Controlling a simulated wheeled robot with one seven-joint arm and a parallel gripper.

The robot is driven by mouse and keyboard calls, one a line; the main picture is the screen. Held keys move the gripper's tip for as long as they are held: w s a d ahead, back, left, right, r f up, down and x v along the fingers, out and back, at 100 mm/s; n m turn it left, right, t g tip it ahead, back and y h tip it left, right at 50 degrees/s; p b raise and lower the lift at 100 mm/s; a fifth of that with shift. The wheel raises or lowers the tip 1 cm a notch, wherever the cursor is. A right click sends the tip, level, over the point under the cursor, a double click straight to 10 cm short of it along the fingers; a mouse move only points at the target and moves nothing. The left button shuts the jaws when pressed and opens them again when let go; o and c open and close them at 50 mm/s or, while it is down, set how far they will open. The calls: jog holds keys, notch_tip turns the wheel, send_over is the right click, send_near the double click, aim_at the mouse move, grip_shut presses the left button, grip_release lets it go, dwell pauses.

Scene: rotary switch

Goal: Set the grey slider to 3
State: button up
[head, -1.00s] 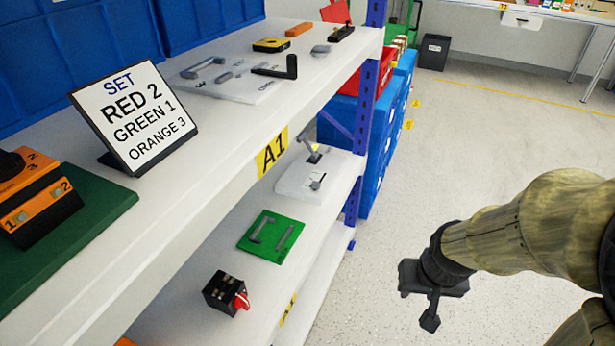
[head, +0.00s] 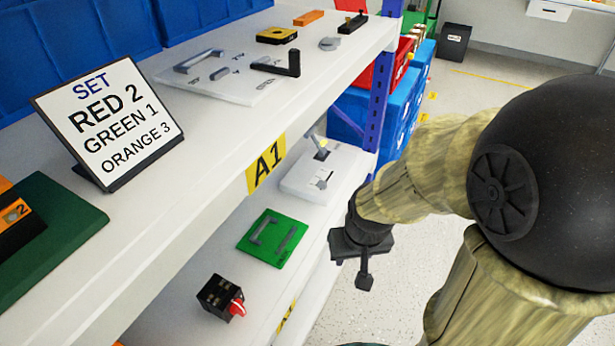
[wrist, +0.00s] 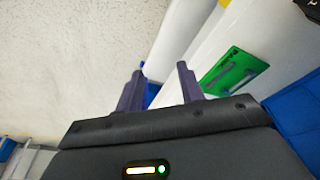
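No grey slider can be made out for certain, and no scale marked up to 3 is readable on a slider. A white panel (head: 299,188) on the lower shelf carries a tilted lever (head: 317,141) and a small grey part that could be a slider. A green plate (head: 256,251) with two grey bar-like parts lies nearer on that shelf; the plate also shows in the wrist view (wrist: 222,80). My gripper (head: 365,275) hangs beside the shelf, right of the panel and plate, touching neither. In the wrist view its fingers (wrist: 160,88) are apart and empty.
A black box with a red knob (head: 237,307) stands nearer on the lower shelf. The upper shelf edge (head: 225,205) overhangs. It bears a sign (head: 108,122) and a white board with handles (head: 240,92). A blue post (head: 380,105) and blue bins stand behind. Floor is free at right.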

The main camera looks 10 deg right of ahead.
aim_at(324, 182)
jog(key=shift+w+a, duration=0.1)
jog(key=shift+r, duration=0.1)
jog(key=w+d+r+n+y+p, duration=0.1)
jog(key=w+d+r+n+p, duration=0.1)
jog(key=w+p, duration=0.5)
jog(key=w+d+r+n+y+p, duration=0.1)
jog(key=w+r+n+p, duration=0.3)
jog(key=w+p, duration=0.4)
jog(key=w+d+r+n+y+p, duration=0.1)
jog(key=w+d+r+n+p, duration=0.2)
jog(key=w+p, duration=0.4)
jog(key=w+n, duration=0.1)
jog(key=w, duration=0.2)
jog(key=shift+w+r+n+y, duration=0.2)
jog(key=shift+r+n+y, duration=0.1)
jog(key=shift+n+y, duration=0.1)
jog(key=x, duration=1.7)
jog(key=shift+f, duration=0.25)
